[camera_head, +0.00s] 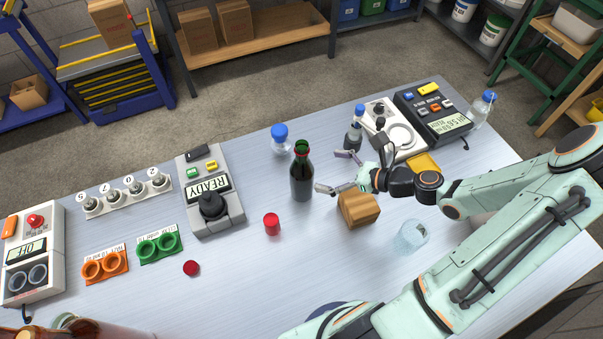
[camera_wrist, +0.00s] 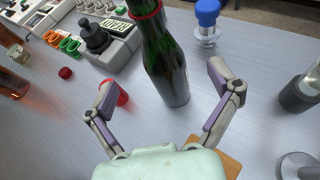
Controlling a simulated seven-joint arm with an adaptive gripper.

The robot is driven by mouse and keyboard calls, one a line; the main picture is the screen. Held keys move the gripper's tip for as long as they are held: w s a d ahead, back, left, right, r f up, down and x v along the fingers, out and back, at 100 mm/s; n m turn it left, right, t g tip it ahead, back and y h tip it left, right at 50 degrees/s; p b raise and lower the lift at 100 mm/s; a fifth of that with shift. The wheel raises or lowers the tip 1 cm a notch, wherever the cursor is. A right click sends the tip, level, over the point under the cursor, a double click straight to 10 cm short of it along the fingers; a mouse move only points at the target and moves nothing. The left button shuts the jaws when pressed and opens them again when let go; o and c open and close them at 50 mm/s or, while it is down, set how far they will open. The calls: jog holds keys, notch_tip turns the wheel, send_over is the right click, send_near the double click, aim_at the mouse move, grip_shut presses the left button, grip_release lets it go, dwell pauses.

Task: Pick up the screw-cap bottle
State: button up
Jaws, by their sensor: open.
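A dark green bottle (camera_head: 301,180) stands upright near the middle of the table, with a red band at its neck. In the wrist view the bottle (camera_wrist: 166,62) rises beyond and between my fingers, and its top is cut off by the frame. My gripper (camera_head: 336,172) is open and empty, to the right of the bottle, its fingers spread toward it. No contact between fingers and bottle shows. Other bottles have blue tops: a small one (camera_head: 281,141) behind the dark bottle and a clear one (camera_head: 482,110) at the far right.
A red cylinder (camera_head: 272,224) stands left of the dark bottle. A wooden block (camera_head: 358,209) lies close under my gripper, with a clear glass (camera_head: 410,236) to its right. A READY device (camera_head: 212,204) stands further left. The front middle of the table is mostly clear.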

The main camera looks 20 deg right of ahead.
aim_at(313, 177)
jog(key=f, duration=0.4)
jog(key=shift+w+a, duration=0.25)
jog(key=shift+a, duration=0.05)
jog(key=x, duration=0.6)
jog(key=c, duration=1.3)
